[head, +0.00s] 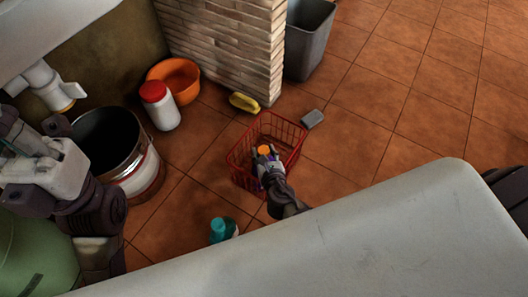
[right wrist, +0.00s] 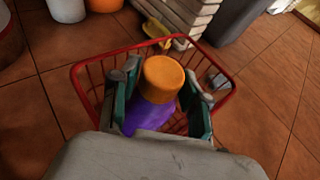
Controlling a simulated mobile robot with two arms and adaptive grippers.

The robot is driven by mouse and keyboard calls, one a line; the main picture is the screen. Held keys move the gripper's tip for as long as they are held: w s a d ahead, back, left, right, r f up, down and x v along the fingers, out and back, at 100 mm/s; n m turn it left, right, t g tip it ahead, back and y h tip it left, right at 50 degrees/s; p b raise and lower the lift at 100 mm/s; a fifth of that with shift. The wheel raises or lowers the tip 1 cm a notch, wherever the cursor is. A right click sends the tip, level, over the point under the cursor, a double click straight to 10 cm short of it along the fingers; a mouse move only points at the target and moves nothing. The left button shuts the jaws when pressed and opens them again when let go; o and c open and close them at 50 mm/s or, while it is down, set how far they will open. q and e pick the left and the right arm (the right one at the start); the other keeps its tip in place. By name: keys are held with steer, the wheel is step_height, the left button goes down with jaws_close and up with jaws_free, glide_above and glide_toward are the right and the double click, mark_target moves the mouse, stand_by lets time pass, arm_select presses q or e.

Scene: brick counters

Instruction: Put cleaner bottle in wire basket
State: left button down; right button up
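The cleaner bottle, purple with an orange cap (head: 264,150), is between the fingers of my right gripper (head: 266,156). In the right wrist view the purple body (right wrist: 148,118) and cap show between the two fingers, which appear shut on it. The red wire basket (head: 236,158) stands on the floor around and below the bottle. Its rim also shows in the right wrist view (right wrist: 222,104). The bottle is within the basket's outline; its base is hidden, so I cannot tell whether it touches the basket floor. My left arm is at the left edge, its gripper state unclear.
A grey sponge-like block (head: 312,119) and a yellow item (head: 244,102) lie near the basket. A metal bucket (head: 148,170), white red-lidded jar (head: 160,108), orange bowl (head: 180,75), teal-topped bottle (head: 221,230) and grey bin (head: 308,45) stand around. Floor at right is clear.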

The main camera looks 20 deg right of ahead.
steer(key=shift+o, duration=0.9)
